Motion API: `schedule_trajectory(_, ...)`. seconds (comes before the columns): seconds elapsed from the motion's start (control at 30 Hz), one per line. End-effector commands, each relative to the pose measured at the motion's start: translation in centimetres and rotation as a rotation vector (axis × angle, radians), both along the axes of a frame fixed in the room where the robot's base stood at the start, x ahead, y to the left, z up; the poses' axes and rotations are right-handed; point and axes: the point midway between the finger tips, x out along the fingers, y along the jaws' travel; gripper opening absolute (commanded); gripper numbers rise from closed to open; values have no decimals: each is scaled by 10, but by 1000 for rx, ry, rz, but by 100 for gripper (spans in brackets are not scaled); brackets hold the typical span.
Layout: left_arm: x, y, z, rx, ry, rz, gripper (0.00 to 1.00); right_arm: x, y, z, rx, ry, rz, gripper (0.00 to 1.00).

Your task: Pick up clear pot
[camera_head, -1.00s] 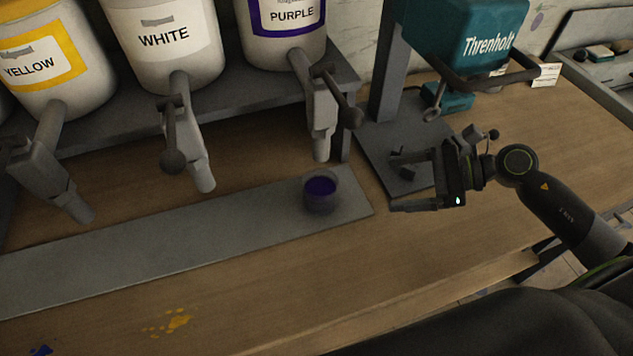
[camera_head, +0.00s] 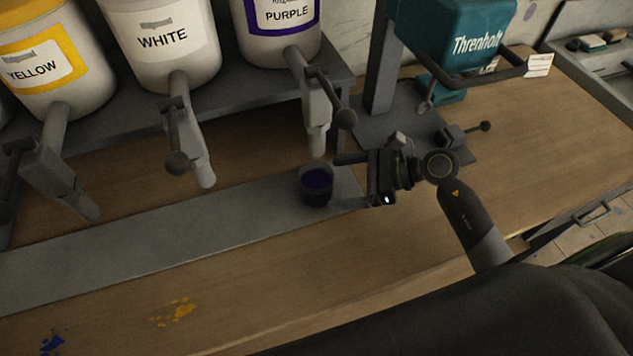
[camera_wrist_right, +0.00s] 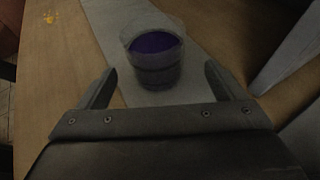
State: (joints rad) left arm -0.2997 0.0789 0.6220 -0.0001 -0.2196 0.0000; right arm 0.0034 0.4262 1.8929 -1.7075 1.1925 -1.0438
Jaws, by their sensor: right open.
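The clear pot (camera_head: 316,187) stands upright on the grey metal strip (camera_head: 180,238), below and near the purple tap. It holds dark purple paint. In the right wrist view the pot (camera_wrist_right: 154,62) is ahead of the fingers, roughly centred between them. My right gripper (camera_head: 348,182) is open, just to the right of the pot, with its fingers pointing left toward it. Its two fingers also show in the right wrist view (camera_wrist_right: 154,88), spread and with nothing gripped. I cannot tell whether a finger touches the pot. My left gripper is not in view.
The purple tap (camera_head: 315,115) hangs close above the pot. The white tap (camera_head: 190,140) and yellow tap (camera_head: 57,170) are to the left. A teal Threnholt machine (camera_head: 460,35) stands behind my right gripper. The front wooden table (camera_head: 290,290) is clear except for paint splashes.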

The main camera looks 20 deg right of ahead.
Motion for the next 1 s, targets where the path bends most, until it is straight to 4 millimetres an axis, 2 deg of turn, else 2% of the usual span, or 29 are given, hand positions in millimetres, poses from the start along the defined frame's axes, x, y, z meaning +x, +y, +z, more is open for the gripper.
schedule_trajectory(0.27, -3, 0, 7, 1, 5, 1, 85, 4, 11, -3, 3, 2, 1, 89)
schedule_trajectory(0.47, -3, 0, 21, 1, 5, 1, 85, 9, 32, -11, 6, 4, 0, 89)
schedule_trajectory(0.63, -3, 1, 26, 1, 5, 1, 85, 17, 46, -21, 3, 2, 0, 89)
schedule_trajectory(0.97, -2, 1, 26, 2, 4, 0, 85, 18, 50, -25, 0, 0, 1, 89)
schedule_trajectory(1.0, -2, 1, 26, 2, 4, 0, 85, 18, 50, -25, -1, 1, 1, 84)
